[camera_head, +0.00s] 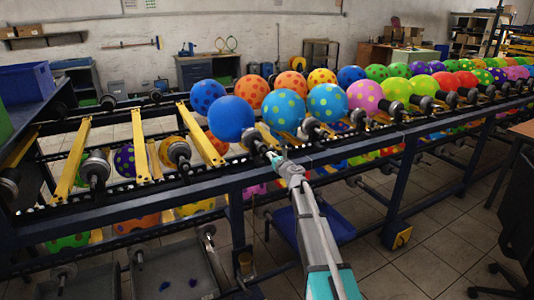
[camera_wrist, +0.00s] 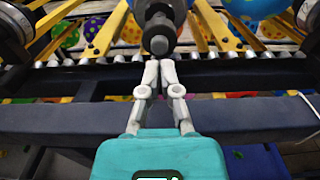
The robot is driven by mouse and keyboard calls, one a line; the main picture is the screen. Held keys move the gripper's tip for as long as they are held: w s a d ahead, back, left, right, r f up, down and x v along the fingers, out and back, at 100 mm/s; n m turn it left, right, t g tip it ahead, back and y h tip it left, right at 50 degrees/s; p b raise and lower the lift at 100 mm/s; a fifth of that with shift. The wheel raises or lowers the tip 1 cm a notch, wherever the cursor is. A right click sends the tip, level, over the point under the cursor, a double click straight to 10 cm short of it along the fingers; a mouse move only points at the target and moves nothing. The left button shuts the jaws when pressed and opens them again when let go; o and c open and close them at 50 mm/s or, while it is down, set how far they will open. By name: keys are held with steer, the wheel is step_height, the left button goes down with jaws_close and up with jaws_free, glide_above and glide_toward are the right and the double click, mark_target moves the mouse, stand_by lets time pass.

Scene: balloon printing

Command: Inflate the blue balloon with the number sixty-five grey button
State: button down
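A plain blue balloon (camera_head: 231,118) sits on the near side of the machine's row, just left of my gripper in the head view. My gripper (camera_head: 273,156) reaches up to the machine's front rail, below and right of that balloon. In the wrist view, my gripper (camera_wrist: 160,65) has its two fingertips together with nothing between them. The tips are close to the rounded end of a dark metal spindle (camera_wrist: 159,40); I cannot tell whether they touch it. No number is readable on any grey button (camera_wrist: 97,59) along the rail.
The dark blue front rail (camera_wrist: 60,118) runs across below the spindles. Yellow bars (camera_head: 141,145) and more spindles (camera_head: 94,168) stand to the left. Several dotted balloons (camera_head: 327,103) line the row to the right. A blue bin (camera_head: 27,82) stands at far left.

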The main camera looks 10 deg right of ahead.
steer(key=v, duration=0.8)
steer(key=shift+s, duration=0.15)
steer(key=s+a+f+n+g+y, duration=0.1)
steer(key=s+a+f+n+g, duration=0.45)
steer(key=s+n, duration=0.4)
steer(key=s+a+f+n+g, duration=0.5)
steer(key=s+n, duration=0.3)
steer(key=n, duration=0.3)
steer(key=s+d+f+n+g+h, duration=0.35)
steer(key=s+f+n, duration=0.3)
steer(key=s, duration=0.35)
steer(key=s+d+n+g+h+p, duration=0.1)
steer(key=s+d+n+g+h, duration=0.2)
steer(key=s+d+n, duration=0.35)
step_height(320, 180, up, 16)
steer(key=s+a+m+p, duration=0.1)
steer(key=p, duration=1.5)
steer(key=shift+s+a, duration=0.25)
steer(key=shift+a, duration=0.1)
